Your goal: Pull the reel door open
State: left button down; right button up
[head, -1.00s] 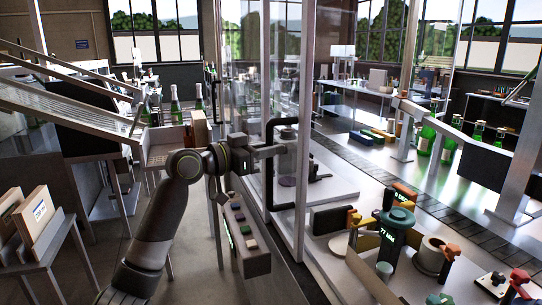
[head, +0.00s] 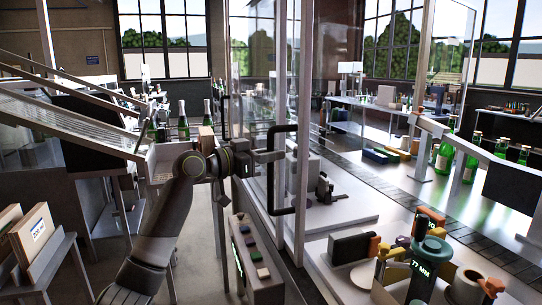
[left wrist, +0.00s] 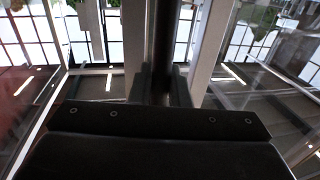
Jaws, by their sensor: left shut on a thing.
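The reel door is a tall clear glass panel in a pale metal frame (head: 303,150), right of centre in the head view. Its black C-shaped handle (head: 272,195) stands on the near side of the frame. My left gripper (head: 277,156) reaches in from the left and is shut on the upright bar of the handle. In the left wrist view the dark handle bar (left wrist: 164,45) runs between the two fingertips (left wrist: 161,82), with the pale frame just right of it. I cannot tell from these views how far the door stands open. My right gripper is not in view.
A button panel (head: 250,262) stands below my left arm. Right of the door, a bench holds a green reel marked 77 MM (head: 430,260) and other coloured parts. Green bottles (head: 470,157) stand at the far right. A box rack (head: 35,240) stands at left.

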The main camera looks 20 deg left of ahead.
pick_arm(q)
jog(key=c, duration=1.4)
grip_release()
jog(key=shift+c, duration=0.2)
jog(key=b+v, duration=0.5)
jog(key=v, duration=1.2)
jog(key=shift+s, duration=0.2)
jog(key=shift+a, duration=0.15)
